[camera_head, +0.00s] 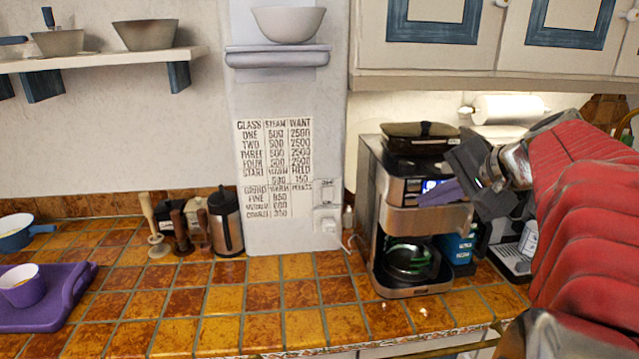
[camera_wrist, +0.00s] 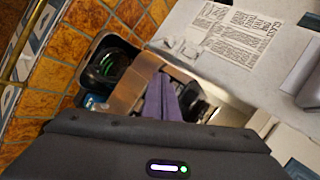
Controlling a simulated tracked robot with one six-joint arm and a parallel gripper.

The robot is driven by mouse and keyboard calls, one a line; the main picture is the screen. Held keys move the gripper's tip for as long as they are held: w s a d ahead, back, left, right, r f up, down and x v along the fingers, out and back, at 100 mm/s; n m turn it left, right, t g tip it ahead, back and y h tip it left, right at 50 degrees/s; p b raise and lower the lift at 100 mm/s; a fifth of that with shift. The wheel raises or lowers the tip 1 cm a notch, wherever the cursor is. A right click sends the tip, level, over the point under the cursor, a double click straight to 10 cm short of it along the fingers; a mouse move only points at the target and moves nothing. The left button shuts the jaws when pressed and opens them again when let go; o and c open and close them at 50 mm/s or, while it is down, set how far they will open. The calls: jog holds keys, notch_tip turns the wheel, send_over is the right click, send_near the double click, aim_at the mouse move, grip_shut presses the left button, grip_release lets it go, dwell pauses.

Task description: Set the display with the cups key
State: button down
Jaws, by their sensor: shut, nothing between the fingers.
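The coffee machine (camera_head: 368,215) is a silver and black box on the tiled counter, with a glass carafe (camera_head: 405,262) in its lower bay. Its small display (camera_head: 431,185) glows blue-white on the upper front; its reading is too small to make out. My gripper (camera_head: 428,196) is shut and empty, its purple fingers at the machine's front panel just by the display. I cannot tell whether the tips touch it. The cups key cannot be picked out; the fingers may cover it. In the wrist view, the closed fingers (camera_wrist: 160,100) reach over the machine's silver front (camera_wrist: 128,97).
A printed chart (camera_head: 275,168) is on the wall pillar left of the machine. A kettle (camera_head: 227,222) and wooden-handled tools stand left of it. A blue bag (camera_head: 460,253) and another appliance (camera_head: 508,255) stand right of the machine. The counter's front middle is clear.

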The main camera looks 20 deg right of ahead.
jog(key=s, duration=0.1)
jog(key=s+a, duration=0.1)
jog(key=s, duration=0.1)
jog(key=shift+s, duration=0.15)
dwell(0.7)
jog(key=s+a+f+n+g+h, duration=0.1)
jog(key=a+f+n+g, duration=0.2)
jog(key=f+n, duration=0.3)
jog(key=a+f+n+g+h, duration=0.2)
jog(key=a+f+n, duration=0.15)
jog(key=f, duration=0.45)
jog(key=s+a+f+n+y, duration=0.1)
jog(key=s+a+n, duration=0.1)
jog(key=a, duration=0.8)
jog(key=s+a+f+n, duration=0.1)
jog(key=s+a, duration=0.4)
jog(key=a, duration=0.6)
jog(key=shift+f+n+t+y, duration=0.15)
jog(key=shift+n+t+y, duration=0.25)
jog(key=shift+n, duration=0.45)
